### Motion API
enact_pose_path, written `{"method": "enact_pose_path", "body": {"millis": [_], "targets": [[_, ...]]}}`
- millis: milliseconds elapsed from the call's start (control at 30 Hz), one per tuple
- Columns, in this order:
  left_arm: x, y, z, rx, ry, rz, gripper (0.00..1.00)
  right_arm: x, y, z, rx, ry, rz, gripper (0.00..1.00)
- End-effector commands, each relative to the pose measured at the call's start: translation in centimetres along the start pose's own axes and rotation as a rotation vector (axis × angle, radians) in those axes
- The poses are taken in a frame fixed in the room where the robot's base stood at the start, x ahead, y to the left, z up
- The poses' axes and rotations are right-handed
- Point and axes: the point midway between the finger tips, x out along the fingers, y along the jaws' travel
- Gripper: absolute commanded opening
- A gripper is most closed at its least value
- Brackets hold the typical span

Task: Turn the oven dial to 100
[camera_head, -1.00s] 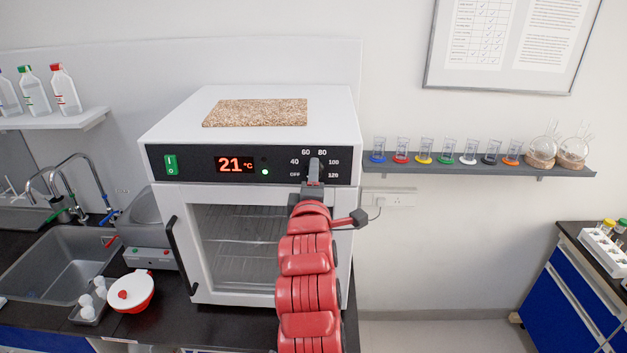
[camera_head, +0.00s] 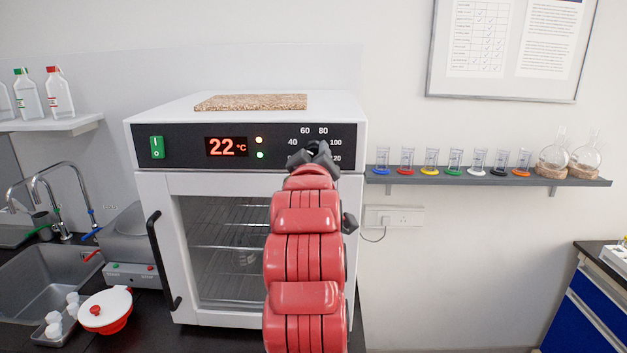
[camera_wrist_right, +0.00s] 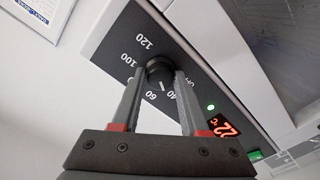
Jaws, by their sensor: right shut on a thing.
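The white oven (camera_head: 345,185) stands on the counter, its black control panel (camera_head: 190,145) facing me. Its display (camera_head: 226,146) reads 22 °C. My right gripper (camera_head: 314,156) is at the dial and hides most of it in the head view. In the right wrist view, the black round dial (camera_wrist_right: 157,70) sits between the two fingers of my right gripper (camera_wrist_right: 160,76), which is shut on it. The dial's white mark points between 40 and 60. The 100 label (camera_head: 336,142) is visible on the panel. My left gripper is not in view.
A green power switch (camera_head: 157,147) is at the panel's left end. The oven door handle (camera_head: 160,260) is below. A shelf (camera_head: 480,179) with several cylinders and flasks is on the wall to the right. A sink (camera_head: 45,285) is at the left.

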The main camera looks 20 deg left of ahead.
Motion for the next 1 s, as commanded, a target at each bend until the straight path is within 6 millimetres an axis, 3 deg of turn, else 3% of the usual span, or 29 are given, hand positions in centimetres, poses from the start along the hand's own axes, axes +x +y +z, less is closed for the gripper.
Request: {"method": "enact_pose_path", "body": {"millis": [33, 400, 1000], "targets": [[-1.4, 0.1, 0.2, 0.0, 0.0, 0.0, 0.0, 0.0, -0.2, 0.5, 0.044, 0.002, 0.004, 0.0], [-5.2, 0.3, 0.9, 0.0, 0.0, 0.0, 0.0, -0.1, 0.0, 0.2, 0.394, 0.006, 0.005, 0.0], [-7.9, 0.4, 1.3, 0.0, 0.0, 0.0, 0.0, 0.0, 0.2, -0.1, 0.964, 0.007, 0.004, 0.0]]}}
